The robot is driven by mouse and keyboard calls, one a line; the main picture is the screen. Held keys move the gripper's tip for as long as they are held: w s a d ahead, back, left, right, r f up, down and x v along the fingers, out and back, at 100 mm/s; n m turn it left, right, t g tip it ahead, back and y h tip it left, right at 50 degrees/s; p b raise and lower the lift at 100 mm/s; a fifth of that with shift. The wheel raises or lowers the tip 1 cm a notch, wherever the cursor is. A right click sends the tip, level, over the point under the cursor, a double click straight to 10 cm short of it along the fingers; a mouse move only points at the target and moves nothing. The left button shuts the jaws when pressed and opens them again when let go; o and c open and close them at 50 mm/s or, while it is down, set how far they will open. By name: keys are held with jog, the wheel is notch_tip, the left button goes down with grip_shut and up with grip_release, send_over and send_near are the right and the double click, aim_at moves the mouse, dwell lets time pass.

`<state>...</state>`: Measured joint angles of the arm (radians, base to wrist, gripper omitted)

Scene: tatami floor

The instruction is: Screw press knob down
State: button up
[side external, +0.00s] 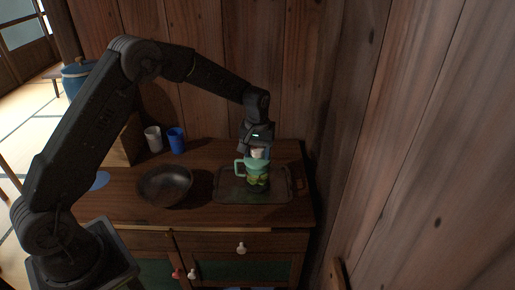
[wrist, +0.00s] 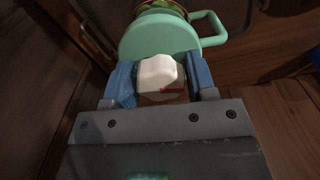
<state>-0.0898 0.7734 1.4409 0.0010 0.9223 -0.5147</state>
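The white press knob (wrist: 162,74) tops a mint-green press with a round lid (wrist: 150,35) and a side handle. In the side external view the green press (side external: 257,168) stands upright on a dark tray (side external: 225,190), with green and yellowish contents showing in its body. My gripper (wrist: 162,80) points down over the press from above. Its two blue fingers stand on either side of the knob, which fills the gap between them, so it looks shut on the knob. The knob's screw shaft is hidden. In the side external view the gripper (side external: 257,148) covers part of the knob.
A dark round bowl (side external: 165,185) sits left of the tray on the wooden cabinet top (side external: 125,205). A white cup (side external: 153,139) and a blue cup (side external: 176,140) stand at the back left. Wooden walls rise close behind and to the right.

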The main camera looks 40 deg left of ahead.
aim_at(257, 148)
jog(key=shift+o, duration=0.7)
jog(key=shift+s+f, duration=0.15)
jog(key=shift+f, duration=0.2)
jog(key=shift+r, duration=0.1)
jog(key=shift+r, duration=4.65)
